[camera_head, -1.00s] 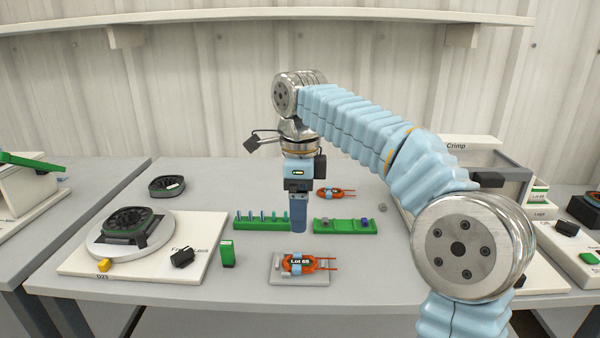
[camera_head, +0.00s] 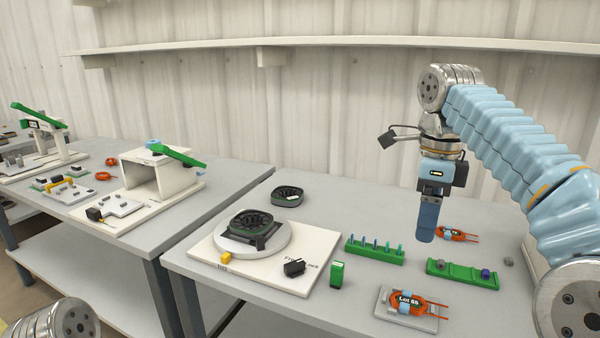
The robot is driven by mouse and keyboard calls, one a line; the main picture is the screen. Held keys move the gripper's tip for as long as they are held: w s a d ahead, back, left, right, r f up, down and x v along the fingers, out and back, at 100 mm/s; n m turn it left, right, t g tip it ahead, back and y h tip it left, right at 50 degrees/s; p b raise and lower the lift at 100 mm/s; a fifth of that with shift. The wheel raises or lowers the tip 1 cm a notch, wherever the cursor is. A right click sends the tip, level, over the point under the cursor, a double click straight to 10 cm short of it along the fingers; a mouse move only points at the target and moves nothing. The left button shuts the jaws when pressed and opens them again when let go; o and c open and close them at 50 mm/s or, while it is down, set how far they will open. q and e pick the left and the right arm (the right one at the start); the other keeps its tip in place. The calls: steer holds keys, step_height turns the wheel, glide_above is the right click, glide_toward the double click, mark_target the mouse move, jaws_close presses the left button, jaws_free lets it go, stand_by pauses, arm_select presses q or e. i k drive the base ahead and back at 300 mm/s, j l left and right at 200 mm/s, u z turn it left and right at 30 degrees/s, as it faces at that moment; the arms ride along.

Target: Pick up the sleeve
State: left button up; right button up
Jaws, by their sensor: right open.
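My right gripper (camera_head: 426,238) points down over the table, between two green holders, and looks empty. Its jaws are seen edge-on. The left green rack (camera_head: 375,252) carries several small upright blue and teal pieces. The right green tray (camera_head: 450,268) holds a grey piece (camera_head: 439,263) and a blue-purple piece (camera_head: 485,273). I cannot tell for sure which of these small pieces is the sleeve. My left gripper is out of view; only a metal joint of mine shows at the lower left.
An orange wire coil marked Lot (camera_head: 404,301) lies on a grey plate in front; another coil (camera_head: 451,234) lies behind the gripper. A round black stator (camera_head: 253,227) sits on a white board (camera_head: 312,246) at left. A green block (camera_head: 337,274) stands beside the board.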

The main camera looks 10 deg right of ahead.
mark_target(485, 272)
steer(key=k, duration=1)
